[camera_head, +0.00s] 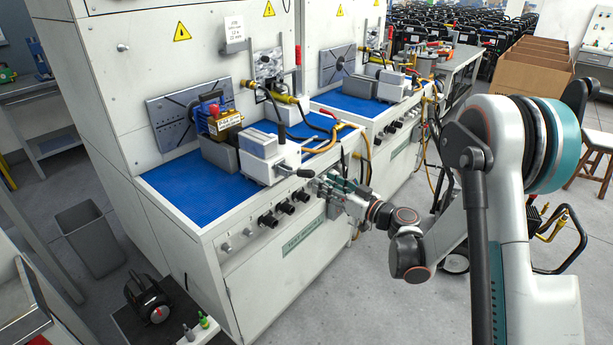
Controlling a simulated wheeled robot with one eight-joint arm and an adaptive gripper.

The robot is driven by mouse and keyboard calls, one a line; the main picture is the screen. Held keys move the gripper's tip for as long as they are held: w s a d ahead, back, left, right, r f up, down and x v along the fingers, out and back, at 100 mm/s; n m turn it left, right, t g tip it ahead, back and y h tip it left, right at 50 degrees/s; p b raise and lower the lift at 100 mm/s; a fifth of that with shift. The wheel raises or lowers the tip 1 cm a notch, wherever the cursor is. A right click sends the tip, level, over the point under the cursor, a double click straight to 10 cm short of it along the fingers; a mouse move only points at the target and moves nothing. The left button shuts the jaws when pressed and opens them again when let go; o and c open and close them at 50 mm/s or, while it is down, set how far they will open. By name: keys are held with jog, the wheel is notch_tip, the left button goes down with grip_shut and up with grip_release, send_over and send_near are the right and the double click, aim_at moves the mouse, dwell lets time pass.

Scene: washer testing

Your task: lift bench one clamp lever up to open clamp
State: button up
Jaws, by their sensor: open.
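Bench one (185,190) is the near white test bench with a blue top mat. A black lever (275,112) stands upright behind the block. I cannot tell for sure which is the clamp lever. My gripper (322,183) is at the bench's front edge, open, close to the short lever; contact is unclear.
Orange and black hoses (335,135) hang to the right of the clamp block. A second similar bench (365,105) stands behind. A grey bin (92,238) is on the floor at left.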

aim_at(306, 173)
jog(key=b+x, duration=0.2)
jog(key=x, duration=0.7)
jog(key=shift+c, duration=0.2)
grip_shut()
